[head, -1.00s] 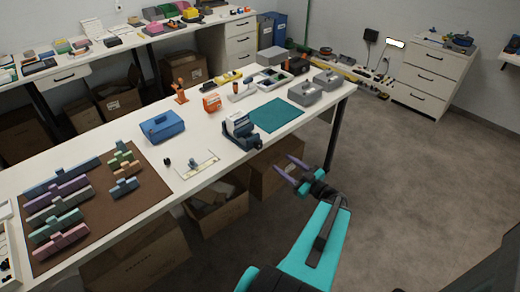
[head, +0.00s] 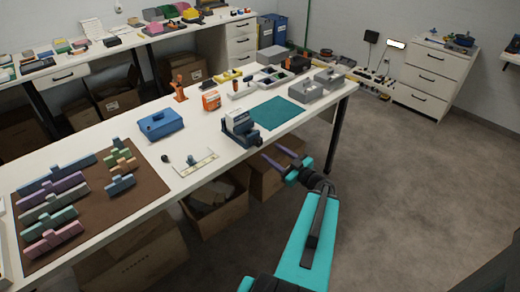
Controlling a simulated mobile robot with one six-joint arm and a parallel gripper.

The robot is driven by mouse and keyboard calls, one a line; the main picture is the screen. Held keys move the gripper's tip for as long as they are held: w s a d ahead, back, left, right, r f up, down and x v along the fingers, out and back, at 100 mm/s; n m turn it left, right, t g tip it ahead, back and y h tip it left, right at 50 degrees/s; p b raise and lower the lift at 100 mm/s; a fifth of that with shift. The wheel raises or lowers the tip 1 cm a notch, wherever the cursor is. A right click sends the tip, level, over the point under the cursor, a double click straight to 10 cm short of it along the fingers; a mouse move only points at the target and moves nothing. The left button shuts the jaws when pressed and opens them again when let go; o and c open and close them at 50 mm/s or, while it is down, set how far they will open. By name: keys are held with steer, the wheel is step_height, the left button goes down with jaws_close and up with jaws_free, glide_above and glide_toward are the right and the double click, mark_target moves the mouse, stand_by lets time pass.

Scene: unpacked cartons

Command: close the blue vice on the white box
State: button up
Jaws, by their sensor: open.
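The blue vice (head: 246,138) stands at the front edge of the white table, in the middle of the head view. A pale box (head: 238,117) sits at its top, between or against the jaws; at this size I cannot tell whether the jaws touch it. My gripper (head: 272,151) is open and empty, with two purple fingers pointing up and left. In the picture it is just below and right of the vice, in front of the table edge and apart from the vice.
A teal mat (head: 282,113) lies right of the vice. A blue toolbox (head: 161,124) and an orange box (head: 211,100) stand to its left and behind. Grey boxes (head: 307,89) stand at the right end. Cartons (head: 218,204) sit under the table. The floor to the right is clear.

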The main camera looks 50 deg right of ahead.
mark_target(260, 144)
steer(key=shift+w+d+p, duration=0.15)
steer(key=shift+w+p, duration=0.1)
steer(key=shift+w, duration=1.65)
steer(key=shift+w+d+p, duration=0.15)
steer(key=shift+w+p, duration=0.1)
steer(key=shift+w, duration=1.65)
steer(key=c, duration=1)
steer(key=shift+s+a, duration=0.1)
steer(key=shift+a, duration=0.25)
steer(key=shift+c, duration=0.3)
steer(key=shift+d, duration=0.25)
steer(key=shift+r, duration=0.1)
steer(key=shift+m+p, duration=0.4)
steer(key=shift+p, duration=0.3)
steer(key=m+p, duration=0.3)
steer(key=p, duration=0.1)
steer(key=shift+d+r, duration=0.1)
steer(key=shift+m+p, duration=0.8)
steer(key=shift+m, duration=0.1)
